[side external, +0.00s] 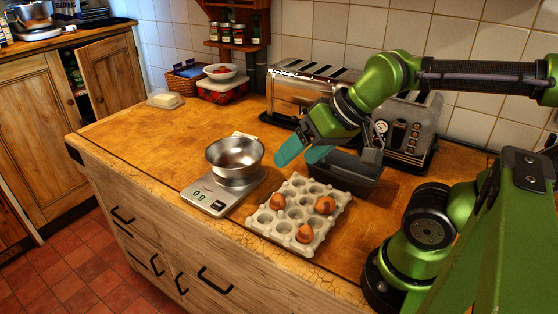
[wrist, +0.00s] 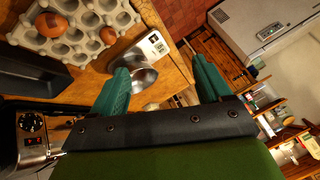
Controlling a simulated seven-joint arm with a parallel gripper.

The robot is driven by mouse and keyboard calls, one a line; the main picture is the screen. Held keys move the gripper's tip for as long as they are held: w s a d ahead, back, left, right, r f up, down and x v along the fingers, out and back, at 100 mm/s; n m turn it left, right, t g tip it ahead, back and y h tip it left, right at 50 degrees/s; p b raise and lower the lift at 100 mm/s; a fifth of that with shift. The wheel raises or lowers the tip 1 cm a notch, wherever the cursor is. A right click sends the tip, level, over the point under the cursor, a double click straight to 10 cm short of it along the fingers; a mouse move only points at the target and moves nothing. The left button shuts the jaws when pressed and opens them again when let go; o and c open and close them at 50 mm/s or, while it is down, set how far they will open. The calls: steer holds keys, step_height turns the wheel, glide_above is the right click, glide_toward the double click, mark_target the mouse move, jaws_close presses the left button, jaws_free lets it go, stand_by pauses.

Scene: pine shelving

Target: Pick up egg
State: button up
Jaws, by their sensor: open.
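A pale egg tray (side external: 272,237) sits on the wooden worktop near its front edge. Three brown eggs sit apart in its cups: a left egg (side external: 278,202), a right egg (side external: 324,205) and a front egg (side external: 304,233). In the wrist view, two eggs show, one egg (wrist: 52,24) at the upper left and another egg (wrist: 108,35) to its right. My gripper (side external: 299,160) has teal fingers spread apart and empty. It is above and behind the tray, not touching any egg. In the wrist view, my gripper (wrist: 160,65) points past the tray, towards the scale side.
A metal bowl (side external: 236,155) stands on a digital scale (side external: 213,195) left of the tray. A dark loaf tin (side external: 348,178) lies behind the tray, below my arm. Toasters (side external: 408,125) line the wall. The worktop's left part is mostly clear.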

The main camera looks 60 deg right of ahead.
steer(key=shift+c, duration=0.3)
steer(key=c, duration=0.4)
steer(key=shift+o, duration=0.2)
